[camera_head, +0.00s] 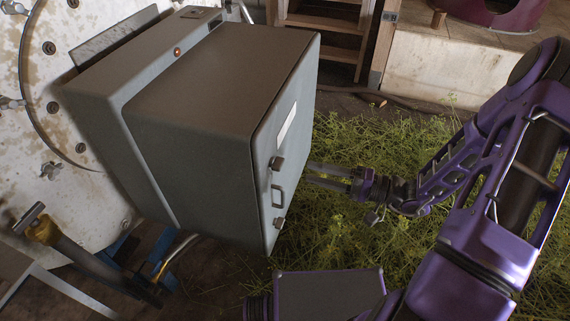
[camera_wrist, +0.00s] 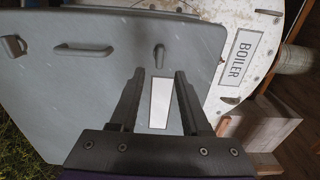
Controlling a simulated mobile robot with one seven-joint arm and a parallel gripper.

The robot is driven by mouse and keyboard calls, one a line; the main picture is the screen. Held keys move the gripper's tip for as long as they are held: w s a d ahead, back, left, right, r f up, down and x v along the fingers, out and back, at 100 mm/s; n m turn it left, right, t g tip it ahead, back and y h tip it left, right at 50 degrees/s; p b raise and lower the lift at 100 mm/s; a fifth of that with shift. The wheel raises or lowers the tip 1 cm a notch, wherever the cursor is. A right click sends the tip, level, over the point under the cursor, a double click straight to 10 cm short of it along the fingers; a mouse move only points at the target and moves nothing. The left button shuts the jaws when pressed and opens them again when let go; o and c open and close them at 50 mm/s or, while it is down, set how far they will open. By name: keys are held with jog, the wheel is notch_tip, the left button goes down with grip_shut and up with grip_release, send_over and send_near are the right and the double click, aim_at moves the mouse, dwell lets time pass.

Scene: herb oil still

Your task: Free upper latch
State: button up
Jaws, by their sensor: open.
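The grey cabinet (camera_head: 200,100) has its door on the right side. The upper latch (camera_head: 278,162) sits on the door below a pale label (camera_head: 287,125), above a bar handle (camera_head: 277,195) and the lower latch (camera_head: 279,222). In the wrist view the upper latch (camera_wrist: 159,55) is a small dark lever in front of the fingers, centred between them, with the handle (camera_wrist: 82,49) and lower latch (camera_wrist: 13,46) to its left. My gripper (camera_head: 309,172) is open and empty, pointing at the door. It also shows in the wrist view (camera_wrist: 158,74). I cannot tell whether a fingertip touches the door.
The cabinet is mounted beside a stained white boiler (camera_head: 75,200), whose sign (camera_wrist: 240,54) reads BOILER. A brass-fitted pipe (camera_head: 75,250) stands at the lower left. Cut herbs (camera_head: 370,140) cover the ground under my arm. Wooden steps (camera_head: 325,30) are behind.

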jog(key=x, duration=0.8)
jog(key=shift+w+a, duration=0.1)
jog(key=shift+a, duration=0.1)
grip_shut()
